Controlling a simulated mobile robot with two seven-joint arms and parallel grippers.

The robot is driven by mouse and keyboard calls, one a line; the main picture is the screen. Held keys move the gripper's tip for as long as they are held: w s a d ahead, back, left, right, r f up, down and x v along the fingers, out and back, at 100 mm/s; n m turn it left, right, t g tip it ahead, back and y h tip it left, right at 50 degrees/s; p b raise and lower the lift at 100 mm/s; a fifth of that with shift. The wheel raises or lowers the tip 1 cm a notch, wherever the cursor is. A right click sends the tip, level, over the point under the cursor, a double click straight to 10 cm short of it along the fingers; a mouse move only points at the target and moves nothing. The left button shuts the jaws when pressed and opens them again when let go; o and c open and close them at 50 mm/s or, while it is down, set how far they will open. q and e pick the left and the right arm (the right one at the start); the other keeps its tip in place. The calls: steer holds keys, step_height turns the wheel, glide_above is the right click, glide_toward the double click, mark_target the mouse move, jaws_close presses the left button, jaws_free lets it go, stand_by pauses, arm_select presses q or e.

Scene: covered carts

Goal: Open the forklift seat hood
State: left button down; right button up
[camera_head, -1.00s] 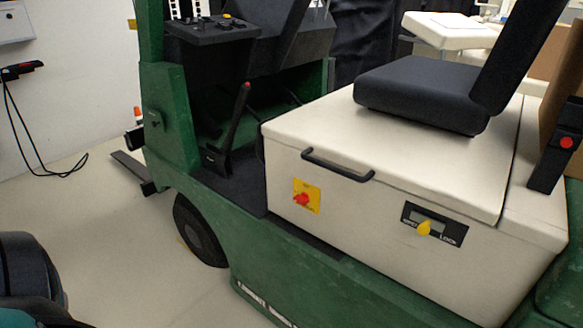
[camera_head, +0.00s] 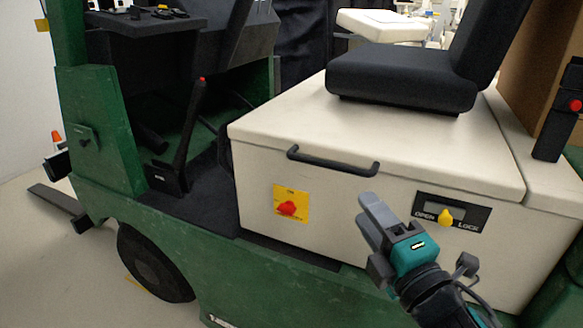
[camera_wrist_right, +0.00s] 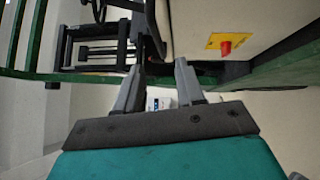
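The forklift seat hood (camera_head: 280,118) is a cream lid, lying shut on its cream box, with the black seat (camera_head: 400,78) on top. A black bar handle (camera_head: 333,162) runs along its front edge. Below right is an OPEN/LOCK panel with a yellow knob (camera_head: 445,217); its exact setting is hard to tell. My right gripper (camera_head: 366,212) is in front of the box, below the handle and left of the knob, touching neither as far as I see. In the wrist view its fingers (camera_wrist_right: 160,72) are apart and empty. My left gripper is out of view.
A red switch on a yellow plate (camera_head: 290,205) is on the box front; it also shows in the wrist view (camera_wrist_right: 225,46). A black lever with a red tip (camera_head: 190,135) stands left. A cardboard box (camera_head: 535,70) stands behind right. Floor is free at lower left.

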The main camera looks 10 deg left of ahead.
mark_target(332, 168)
steer(key=shift+n, duration=0.3)
steer(key=x, duration=0.4)
steer(key=b+x, duration=0.1)
steer(key=x, duration=0.8)
steer(key=shift+s+a+r+b, duration=0.1)
steer(key=shift+a+r+b, duration=0.1)
steer(key=shift+a+b, duration=0.2)
jaws_close()
